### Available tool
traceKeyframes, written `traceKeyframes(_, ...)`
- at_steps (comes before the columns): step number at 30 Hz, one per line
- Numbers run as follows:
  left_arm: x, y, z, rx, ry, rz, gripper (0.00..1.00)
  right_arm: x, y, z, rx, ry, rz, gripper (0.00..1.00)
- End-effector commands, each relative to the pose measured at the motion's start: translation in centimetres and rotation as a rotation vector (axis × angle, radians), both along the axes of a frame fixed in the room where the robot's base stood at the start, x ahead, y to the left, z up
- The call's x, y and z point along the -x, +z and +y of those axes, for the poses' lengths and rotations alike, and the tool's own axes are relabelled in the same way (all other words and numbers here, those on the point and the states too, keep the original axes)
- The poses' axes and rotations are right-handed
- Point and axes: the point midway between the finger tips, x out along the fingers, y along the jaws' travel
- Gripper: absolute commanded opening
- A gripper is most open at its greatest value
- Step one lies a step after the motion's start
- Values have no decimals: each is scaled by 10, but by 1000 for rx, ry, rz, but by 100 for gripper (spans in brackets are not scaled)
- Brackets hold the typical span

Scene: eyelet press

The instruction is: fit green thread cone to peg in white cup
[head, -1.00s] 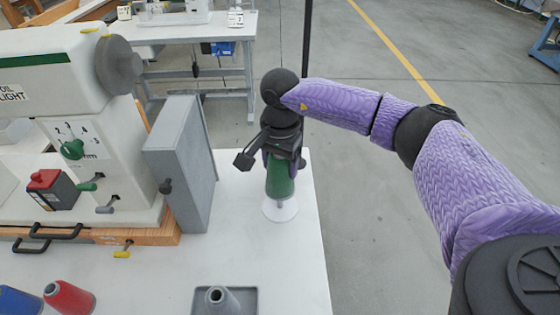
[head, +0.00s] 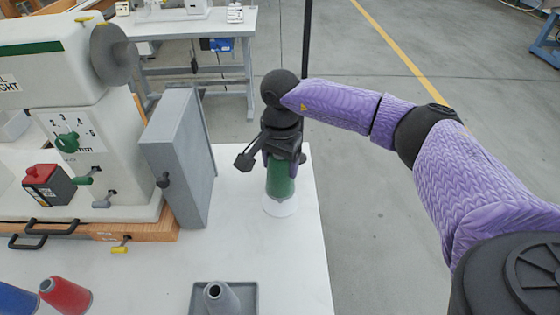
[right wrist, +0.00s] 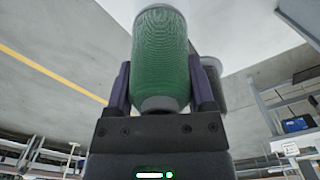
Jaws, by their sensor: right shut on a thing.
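The green thread cone (head: 279,183) is upright in my right gripper (head: 283,158), which points down with its fingers shut on the cone's upper part. The cone's lower end is at the white cup (head: 281,208) on the white table, and only the cup's rim shows around it. The peg is hidden, and I cannot tell if the cone is fully seated. In the right wrist view the green cone (right wrist: 160,50) stands between both fingers. My left gripper is out of view.
A grey upright panel (head: 178,160) and the eyelet press (head: 50,90) stand left of the cup. A grey tray (head: 250,298) with a grey cone (head: 221,298) lies in front. Red (head: 66,295) and blue (head: 15,298) cones are front left. The table's right edge is close to the cup.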

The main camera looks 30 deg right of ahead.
Motion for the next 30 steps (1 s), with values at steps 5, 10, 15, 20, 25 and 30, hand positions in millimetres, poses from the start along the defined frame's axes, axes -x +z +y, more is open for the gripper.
traceKeyframes(5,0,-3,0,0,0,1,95,0,-4,0,0,0,0,2)
traceKeyframes(10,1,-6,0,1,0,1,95,0,-8,0,0,0,0,2)
traceKeyframes(15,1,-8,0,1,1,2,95,0,-11,0,0,0,0,2)
traceKeyframes(20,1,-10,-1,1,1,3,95,0,-14,0,0,0,0,2)
traceKeyframes(25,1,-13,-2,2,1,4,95,0,-18,0,0,0,0,2)
traceKeyframes(30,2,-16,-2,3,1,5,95,0,-21,0,0,0,0,2)
